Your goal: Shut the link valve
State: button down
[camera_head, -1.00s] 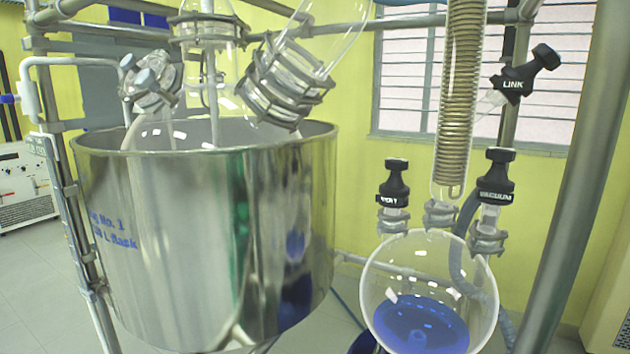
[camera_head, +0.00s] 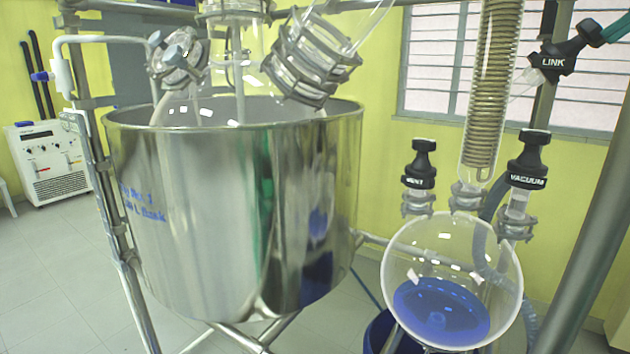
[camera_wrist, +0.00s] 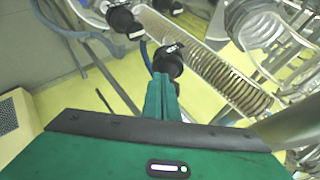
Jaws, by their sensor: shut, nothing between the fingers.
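The link valve (camera_head: 554,62) is a black valve marked LINK at the upper right of the head view. It sits on a glass side arm by the coiled condenser, its knob tilted up to the right. My gripper (camera_head: 612,32) shows as a green tip at the right edge, by the knob's end. In the wrist view my gripper (camera_wrist: 161,82) has its green fingers together and empty, their tips at the black link valve (camera_wrist: 168,61). I cannot tell whether they touch it. The fingers hide part of the knob.
The vacuum valve (camera_head: 527,160) and vent valve (camera_head: 419,170) stand above a round flask (camera_head: 452,245) with blue liquid. The coiled glass condenser (camera_head: 490,95) rises beside the link valve. A metal post (camera_head: 597,215) stands at right. A large steel vessel (camera_head: 235,215) fills the left.

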jog(key=shift+w+a+r, duration=0.25)
jog(key=shift+a+r, duration=0.3)
jog(key=shift+r, duration=0.1)
dwell(0.7)
jog(key=shift+w+a+r, duration=0.3)
jog(key=shift+w+r, duration=0.15)
jog(key=shift+r, duration=0.1)
dwell(0.4)
jog(key=shift+s+a, duration=0.1)
jog(key=s+d+r, duration=0.2)
jog(key=d+r, duration=0.1)
jog(key=r, duration=0.1)
jog(key=shift+s+r, duration=0.2)
jog(key=shift+s, duration=0.2)
dwell(0.4)
